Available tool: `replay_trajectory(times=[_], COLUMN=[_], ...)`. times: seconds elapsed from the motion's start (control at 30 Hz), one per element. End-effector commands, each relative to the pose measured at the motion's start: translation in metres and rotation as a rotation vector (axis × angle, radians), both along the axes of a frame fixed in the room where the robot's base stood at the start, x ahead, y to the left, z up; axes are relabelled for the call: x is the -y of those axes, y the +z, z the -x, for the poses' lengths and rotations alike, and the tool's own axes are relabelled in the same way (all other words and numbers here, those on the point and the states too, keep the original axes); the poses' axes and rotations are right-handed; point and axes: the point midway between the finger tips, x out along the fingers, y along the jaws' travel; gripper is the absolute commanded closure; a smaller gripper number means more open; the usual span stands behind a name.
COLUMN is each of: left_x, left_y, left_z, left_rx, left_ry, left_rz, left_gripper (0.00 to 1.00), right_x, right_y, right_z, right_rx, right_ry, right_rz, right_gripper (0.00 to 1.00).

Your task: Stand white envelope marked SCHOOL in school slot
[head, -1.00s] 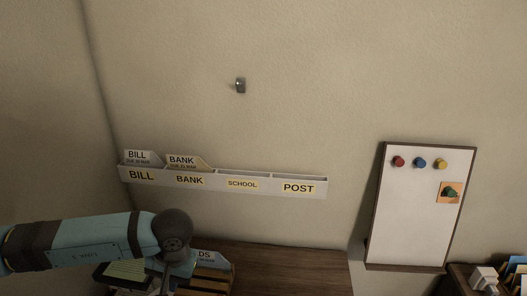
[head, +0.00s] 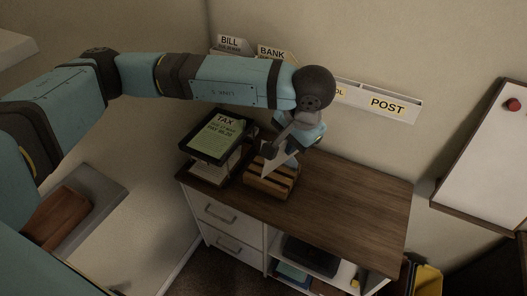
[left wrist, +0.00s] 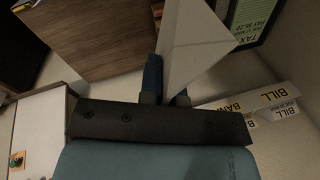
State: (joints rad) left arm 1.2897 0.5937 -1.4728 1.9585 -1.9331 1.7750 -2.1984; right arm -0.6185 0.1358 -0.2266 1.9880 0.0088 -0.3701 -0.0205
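My left gripper (head: 283,143) is above the slatted wooden holder on the cabinet. It is shut on a white envelope (head: 277,159), which also shows between the fingers in the left wrist view (left wrist: 190,45). No marking can be read on the envelope from here. The wall rack (head: 408,112) is behind and above the gripper. Its SCHOOL label (head: 341,91) is mostly hidden by my left wrist, with only its end showing, left of the POST label. BILL (head: 229,42) and BANK (head: 271,52) envelopes stand in the rack's left slots. My right gripper is not in view.
The slatted wooden holder (head: 256,184) stands on the brown cabinet top (head: 350,200). A black tray with a green TAX paper (head: 217,134) is left of it. A whiteboard (head: 490,150) hangs at the right. The cabinet top's right side is clear.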

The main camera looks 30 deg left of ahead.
Motion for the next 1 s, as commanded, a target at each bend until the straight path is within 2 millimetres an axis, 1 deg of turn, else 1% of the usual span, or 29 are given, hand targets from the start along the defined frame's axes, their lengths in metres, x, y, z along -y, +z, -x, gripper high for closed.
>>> replay_trajectory(times=[0.03, 0.2, 0.33, 0.47, 0.57, 0.9, 1.0], left_x=[0.013, 0.046, 0.063, 0.072, 0.078, 0.113, 0.120], left_y=[0.010, 0.036, 0.048, 0.054, 0.051, 0.007, -0.003], left_z=[-0.004, -0.014, -0.019, -0.023, -0.027, -0.062, -0.069], left_rx=[0.004, 0.003, 0.002, -0.001, -0.002, -0.002, -0.002], left_ry=[-0.046, -0.188, -0.260, -0.301, -0.340, -0.614, -0.671], left_rz=[0.001, 0.000, 0.000, 0.000, -0.001, -0.001, 0.000], left_gripper=[1.00, 1.00, 1.00, 1.00, 1.00, 1.00, 1.00], right_x=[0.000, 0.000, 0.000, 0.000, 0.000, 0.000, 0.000], right_y=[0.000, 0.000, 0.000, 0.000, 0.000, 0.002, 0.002], right_z=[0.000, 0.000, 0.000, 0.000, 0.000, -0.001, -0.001], right_rx=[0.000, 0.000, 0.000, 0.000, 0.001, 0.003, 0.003], right_ry=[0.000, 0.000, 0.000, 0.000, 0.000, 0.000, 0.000], right_rz=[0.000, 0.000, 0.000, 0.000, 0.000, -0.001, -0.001], right_gripper=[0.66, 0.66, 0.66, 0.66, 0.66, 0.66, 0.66])
